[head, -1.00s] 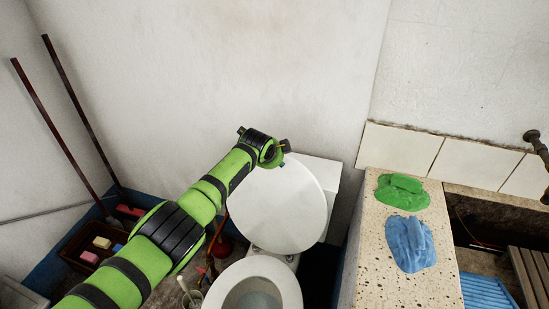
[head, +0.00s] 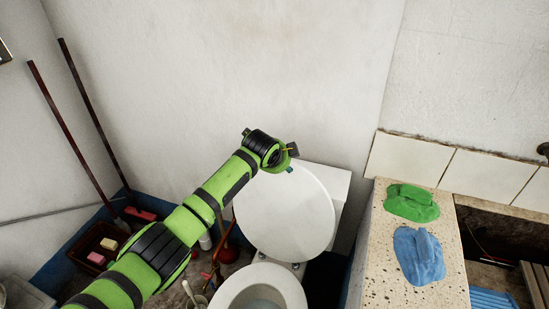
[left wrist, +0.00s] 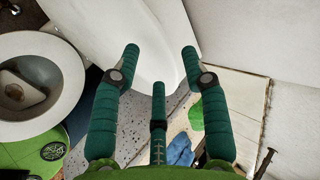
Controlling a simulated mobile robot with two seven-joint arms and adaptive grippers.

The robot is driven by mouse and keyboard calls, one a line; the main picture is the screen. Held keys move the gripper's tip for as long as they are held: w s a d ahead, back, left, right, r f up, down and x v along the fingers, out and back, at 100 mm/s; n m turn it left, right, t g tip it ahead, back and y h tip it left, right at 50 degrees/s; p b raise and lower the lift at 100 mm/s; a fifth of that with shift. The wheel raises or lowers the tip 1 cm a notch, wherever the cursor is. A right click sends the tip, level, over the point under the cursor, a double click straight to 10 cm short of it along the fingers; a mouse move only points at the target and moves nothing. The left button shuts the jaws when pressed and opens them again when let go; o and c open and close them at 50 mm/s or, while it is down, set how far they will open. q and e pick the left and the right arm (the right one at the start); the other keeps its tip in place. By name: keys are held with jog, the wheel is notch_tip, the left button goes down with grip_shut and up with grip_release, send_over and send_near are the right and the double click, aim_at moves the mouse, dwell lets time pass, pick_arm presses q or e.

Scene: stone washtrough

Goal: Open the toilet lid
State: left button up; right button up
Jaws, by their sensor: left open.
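The white toilet lid (head: 290,215) stands raised against the cistern (head: 338,182) in the head view, and the seat ring and open bowl (head: 262,290) show below it. In the left wrist view the lid (left wrist: 140,45) fills the upper middle and the seat ring (left wrist: 72,85) is at the left. My left gripper (left wrist: 161,50) is open, its teal fingers spread over the lid, with nothing between them. In the head view my left arm reaches to the lid's upper edge, and its gripper (head: 292,160) is mostly hidden; I cannot tell whether it touches the lid. My right gripper is not in view.
A speckled stone counter (head: 385,265) with a green cloth (head: 411,202) and a blue cloth (head: 419,256) stands to the right of the toilet. Two poles (head: 70,140) lean at the left wall near a crate (head: 85,262). Bare wall lies behind the lid.

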pick_arm(q)
jog(key=v, duration=0.8)
jog(key=shift+s+a+f, duration=0.1)
jog(key=shift+f, duration=0.05)
